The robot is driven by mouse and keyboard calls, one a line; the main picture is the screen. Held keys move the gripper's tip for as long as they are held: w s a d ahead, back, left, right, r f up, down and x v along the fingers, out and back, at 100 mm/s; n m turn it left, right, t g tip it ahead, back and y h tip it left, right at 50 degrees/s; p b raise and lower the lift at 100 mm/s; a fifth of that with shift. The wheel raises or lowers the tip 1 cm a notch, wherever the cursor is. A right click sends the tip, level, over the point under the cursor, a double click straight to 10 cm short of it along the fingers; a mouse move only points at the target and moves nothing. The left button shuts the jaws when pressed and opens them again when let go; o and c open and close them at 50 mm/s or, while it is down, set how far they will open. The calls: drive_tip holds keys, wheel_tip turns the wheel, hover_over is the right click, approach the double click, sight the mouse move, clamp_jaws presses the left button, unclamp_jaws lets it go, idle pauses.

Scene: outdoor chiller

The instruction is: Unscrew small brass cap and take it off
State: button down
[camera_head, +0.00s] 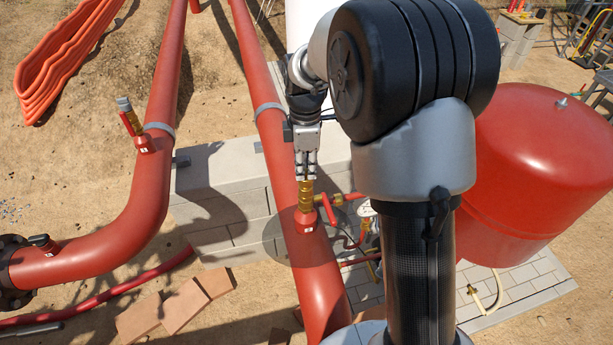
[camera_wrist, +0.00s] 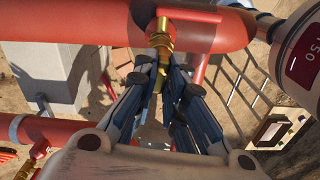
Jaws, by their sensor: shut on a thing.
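A brass fitting (camera_head: 305,200) rises from a red stub on the large middle red pipe. My gripper (camera_head: 307,170) is at the top end of this fitting, fingers pointing down at it. In the wrist view, my gripper (camera_wrist: 160,70) is shut on the small brass cap (camera_wrist: 157,82), which lies between the dark fingertips. The fingers partly hide the cap. The brass body (camera_wrist: 162,38) runs on from the cap toward the red pipe, and I see no clear gap between them.
A red-handled side valve (camera_head: 328,208) and a gauge (camera_head: 365,208) are close right of the fitting. A large red tank (camera_head: 545,160) stands at the right. A second red pipe (camera_head: 150,190) with similar fittings runs at the left. Grey blocks (camera_head: 225,190) lie between the pipes.

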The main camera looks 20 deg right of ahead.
sight(306, 170)
drive_tip(key=shift+r+p, duration=0.5)
drive_tip(key=shift+r, duration=0.1)
drive_tip(key=shift+r+p, duration=1.3)
drive_tip(key=shift+r, duration=0.7)
drive_tip(key=c, duration=2.2)
unclamp_jaws()
clamp_jaws()
drive_tip(key=shift+f, duration=0.1)
